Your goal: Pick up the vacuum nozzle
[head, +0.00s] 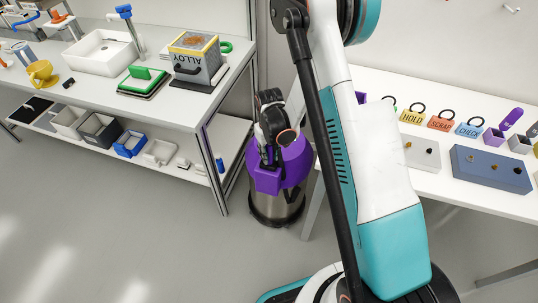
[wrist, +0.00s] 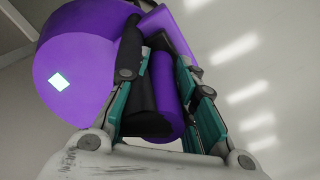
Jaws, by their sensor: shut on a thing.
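A canister vacuum with a purple domed top (head: 297,163) and a steel body (head: 275,207) stands on the floor between the two benches. My gripper (head: 268,152) reaches down to the front of the dome. In the wrist view, my gripper (wrist: 160,72) is shut on the vacuum nozzle (wrist: 165,97), a purple rounded piece beside a black part (wrist: 141,112) between the teal-lined fingers. The dome (wrist: 75,65) with a white label is close on the left. My gripper hides much of the nozzle in the head view, and I cannot tell whether it touches the vacuum.
The left bench (head: 185,110) holds a sink, a green pad and a box marked ALLOY, with bins on its lower shelf (head: 196,160). The right bench (head: 425,184) holds labelled tags and a blue block (head: 490,170). The grey floor (head: 130,230) at front left is clear.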

